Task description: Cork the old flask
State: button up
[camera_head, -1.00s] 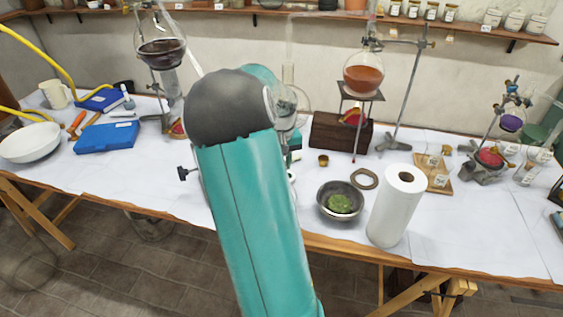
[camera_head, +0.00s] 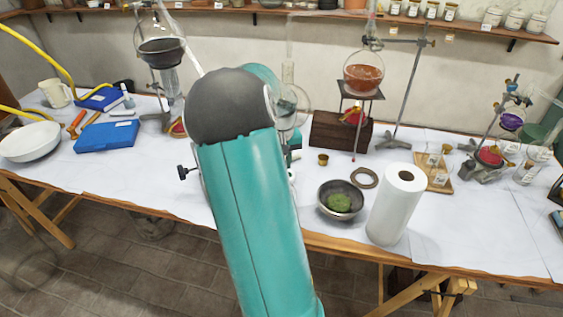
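Several glass flasks stand on the white-covered table, and I cannot tell which is the old flask. A clear round flask with a tall neck (camera_head: 288,73) is partly hidden behind my arm. A round flask with orange liquid (camera_head: 363,79) sits on a stand over a wooden box. A large flask with dark contents (camera_head: 161,48) is on a stand at the back left. A small brown cup-like piece (camera_head: 323,159) stands in front of the wooden box; I cannot tell whether it is a cork. My gripper is not visible; my teal arm covers the middle of the view.
A metal bowl with green matter (camera_head: 326,208), a tan ring (camera_head: 364,177) and a paper roll (camera_head: 394,207) stand near the front edge. A blue case (camera_head: 106,137) and a white bowl (camera_head: 30,142) are at left. Glassware with purple liquid (camera_head: 511,121) crowds the right. The table's left front is clear.

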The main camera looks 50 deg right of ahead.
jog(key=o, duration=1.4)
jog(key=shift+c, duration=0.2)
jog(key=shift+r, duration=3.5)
